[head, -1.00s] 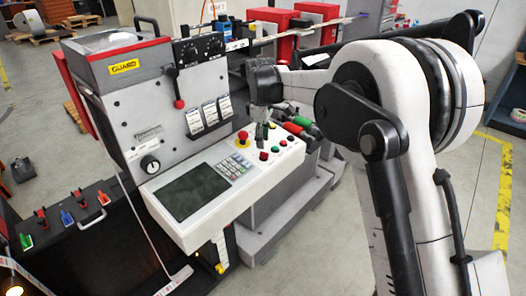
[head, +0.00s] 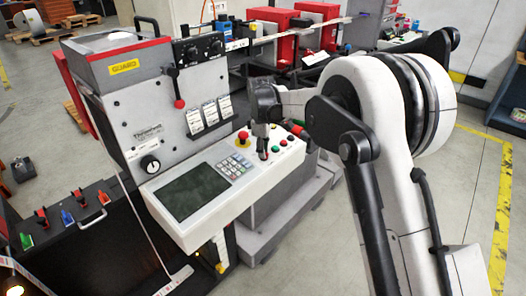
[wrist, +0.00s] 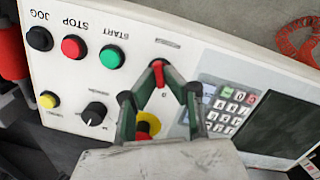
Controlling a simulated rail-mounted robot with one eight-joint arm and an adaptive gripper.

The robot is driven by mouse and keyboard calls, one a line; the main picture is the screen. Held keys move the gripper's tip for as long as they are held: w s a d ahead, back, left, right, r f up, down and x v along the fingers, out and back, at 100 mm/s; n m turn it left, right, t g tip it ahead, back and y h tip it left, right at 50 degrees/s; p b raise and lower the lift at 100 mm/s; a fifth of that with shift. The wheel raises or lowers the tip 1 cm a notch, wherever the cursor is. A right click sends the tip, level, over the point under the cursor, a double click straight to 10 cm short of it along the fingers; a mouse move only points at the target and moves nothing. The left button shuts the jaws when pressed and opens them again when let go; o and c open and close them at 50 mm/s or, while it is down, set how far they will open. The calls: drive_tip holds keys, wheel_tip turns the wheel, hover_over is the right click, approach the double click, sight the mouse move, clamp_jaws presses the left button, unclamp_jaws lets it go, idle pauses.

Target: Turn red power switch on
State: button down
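The red power switch (wrist: 158,75) shows in the wrist view as a small narrow red piece on the white control panel (wrist: 190,35). My gripper (wrist: 160,72) has its two dark fingertips close together, with the red piece filling the gap between them. In the head view my gripper (head: 262,156) points down at the panel, between the keypad and the round buttons. It hides the switch there. Which way the switch is set cannot be told.
The red-and-yellow emergency stop (wrist: 147,124) lies close by my fingers. A green START button (wrist: 112,56), red STOP button (wrist: 74,46) and black JOG button (wrist: 39,38) sit to the left. The keypad (wrist: 228,108) and dark screen (wrist: 275,118) lie to the right.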

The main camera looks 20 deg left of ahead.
drive_tip(key=shift+m, duration=0.3)
drive_tip(key=m+b, duration=0.2)
drive_tip(key=m, duration=0.2)
drive_tip(key=shift+w+g, duration=0.15)
drive_tip(key=shift+g, duration=0.25)
drive_tip(key=shift+w+d+m+g+y+b, duration=0.1)
drive_tip(key=shift+m+g+y+b, duration=0.2)
drive_tip(key=shift+m+b, duration=1.55)
drive_tip(key=shift+m+p, duration=0.9)
drive_tip(key=shift+m, duration=0.05)
drive_tip(key=c, duration=1.8)
unclamp_jaws()
drive_tip(key=shift+c, duration=0.2)
wheel_tip(320, 180, up, 12)
drive_tip(key=shift+w+d, duration=0.25)
drive_tip(key=shift+d, duration=0.05)
